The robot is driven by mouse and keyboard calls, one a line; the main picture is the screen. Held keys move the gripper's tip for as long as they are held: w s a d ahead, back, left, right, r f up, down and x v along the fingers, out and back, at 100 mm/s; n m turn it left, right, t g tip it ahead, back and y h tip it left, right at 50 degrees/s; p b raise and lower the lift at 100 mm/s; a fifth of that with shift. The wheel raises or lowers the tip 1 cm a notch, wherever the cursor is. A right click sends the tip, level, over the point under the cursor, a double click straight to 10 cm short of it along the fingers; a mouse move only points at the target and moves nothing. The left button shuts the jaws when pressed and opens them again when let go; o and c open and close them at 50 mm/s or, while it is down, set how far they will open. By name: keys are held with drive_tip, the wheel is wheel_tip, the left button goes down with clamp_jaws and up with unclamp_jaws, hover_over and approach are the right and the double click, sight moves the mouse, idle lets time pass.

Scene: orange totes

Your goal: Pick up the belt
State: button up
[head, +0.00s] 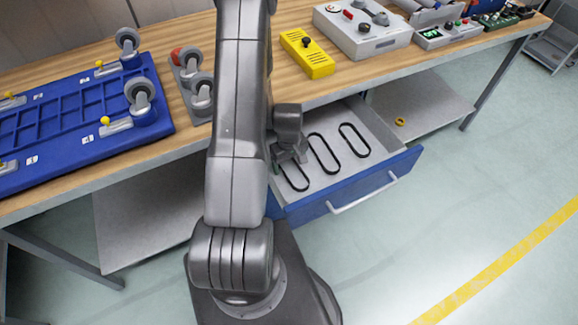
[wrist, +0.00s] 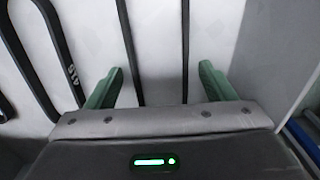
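Three black oval belts lie flat in an open drawer (head: 362,188): a left belt (head: 295,185), a middle belt (head: 322,153) and a right belt (head: 354,140). My gripper (head: 289,158) is over the left belt and hides part of it. In the wrist view, my gripper (wrist: 157,85) has its two green fingers apart. The two long sides of a belt (wrist: 128,45) run between the fingers, with visible space to each finger. Another belt (wrist: 45,55), with pale printing, lies to the left of the fingers. Contact or exact height cannot be told.
The drawer's side wall (wrist: 282,50) is close to the right finger. The wooden worktop (head: 275,80) overhangs the drawer's back. On it are a blue panel (head: 75,120), casters (head: 195,85) and a yellow box (head: 307,55). A yellow ring (head: 400,122) lies on the lower shelf.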

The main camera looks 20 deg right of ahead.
drive_tip(key=c, duration=0.9)
drive_tip(key=shift+r, duration=0.15)
drive_tip(key=shift+r+b, duration=0.4)
drive_tip(key=shift+r, duration=4.45)
